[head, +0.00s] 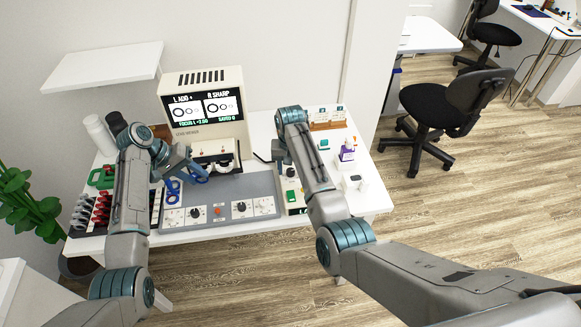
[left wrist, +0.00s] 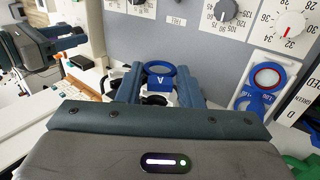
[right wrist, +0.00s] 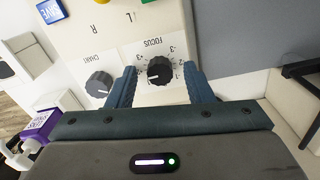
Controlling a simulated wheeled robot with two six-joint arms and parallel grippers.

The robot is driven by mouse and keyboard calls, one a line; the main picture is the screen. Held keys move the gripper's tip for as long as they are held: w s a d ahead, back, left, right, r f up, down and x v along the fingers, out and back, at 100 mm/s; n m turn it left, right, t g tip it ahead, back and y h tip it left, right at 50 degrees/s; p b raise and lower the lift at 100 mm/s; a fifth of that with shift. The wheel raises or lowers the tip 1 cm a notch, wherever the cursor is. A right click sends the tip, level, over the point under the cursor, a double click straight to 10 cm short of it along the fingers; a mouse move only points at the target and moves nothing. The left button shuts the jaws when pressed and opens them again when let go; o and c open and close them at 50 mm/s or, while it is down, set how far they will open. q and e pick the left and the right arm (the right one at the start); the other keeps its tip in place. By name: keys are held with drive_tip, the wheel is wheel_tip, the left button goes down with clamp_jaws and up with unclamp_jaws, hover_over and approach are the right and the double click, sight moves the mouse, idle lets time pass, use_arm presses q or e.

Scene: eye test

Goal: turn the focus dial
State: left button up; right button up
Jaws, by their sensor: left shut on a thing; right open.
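The focus dial (right wrist: 160,71) is a black knob on a white plate marked FOCUS. My right gripper (right wrist: 163,78) is open, with a finger on either side of the dial; I cannot tell if they touch it. In the head view the dial (head: 291,172) shows just below my right gripper (head: 283,155), partly covered by my arm. The pointer setting is too small to read surely. My left gripper (left wrist: 160,88) is shut on a blue ring-shaped piece tagged A (left wrist: 160,81). In the head view my left gripper (head: 192,168) is above the back of the grey panel.
A monitor (head: 198,130) shows two eye charts with text beneath. A chart dial (right wrist: 99,83) sits beside the focus dial. The grey panel (head: 205,190) has several round dials. A purple-and-white bottle (head: 347,152) stands at the right. The floor beyond the table is partly clear.

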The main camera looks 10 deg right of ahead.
sight(290, 170)
wheel_tip(290, 170, up, 12)
idle(0.5)
drive_tip(key=shift+f, duration=0.1)
